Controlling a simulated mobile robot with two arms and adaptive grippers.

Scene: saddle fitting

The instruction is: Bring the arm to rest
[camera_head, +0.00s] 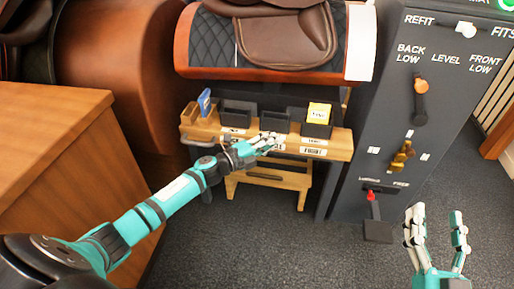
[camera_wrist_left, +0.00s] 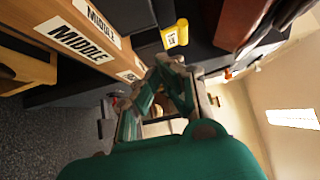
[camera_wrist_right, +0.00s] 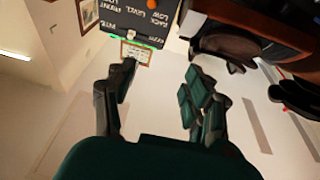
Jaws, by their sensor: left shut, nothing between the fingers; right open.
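My left gripper (camera_head: 268,142) is shut and empty in the head view. It is at the front of a small wooden bench (camera_head: 341,146) with dark bins, near its labelled front edge. In the left wrist view its fingers (camera_wrist_left: 165,85) are together, with the bench's MIDDLE labels beside them. My right gripper (camera_head: 436,218) is open and empty at the lower right of the head view, above the carpet and apart from everything. In the right wrist view its fingers (camera_wrist_right: 160,95) are spread wide with nothing between them.
A brown saddle (camera_head: 285,38) rests on a padded stand behind the bench. A yellow block (camera_head: 319,112) sits in the right bin and a blue item (camera_head: 205,102) at the left end. A grey control panel (camera_head: 440,115) stands right. A wooden cabinet (camera_head: 50,130) is left. Carpet (camera_head: 270,240) is clear.

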